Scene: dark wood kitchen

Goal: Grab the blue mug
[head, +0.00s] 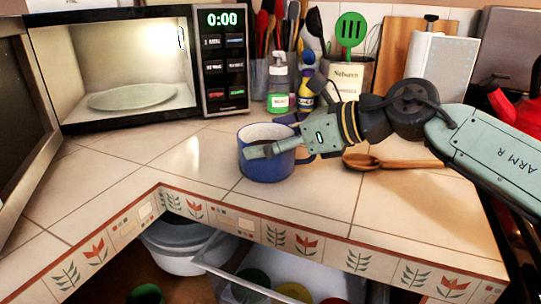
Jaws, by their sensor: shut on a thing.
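The blue mug (264,168) stands upright on the tiled counter, in the middle of the head view. Its handle points right, partly behind my gripper. My gripper (266,137) reaches in from the right at the mug's rim. One finger lies across the near outside of the mug just below the rim. The other finger is mostly hidden at the far side. The gripper is shut on the mug, and the mug's base appears to rest on the tiles.
A microwave (221,62) with its door open stands at the back left, a plate (132,96) inside. Soap bottles (278,90) and a utensil crock (349,77) stand behind the mug. A wooden spoon (392,163) lies to the right. The counter left of the mug is clear.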

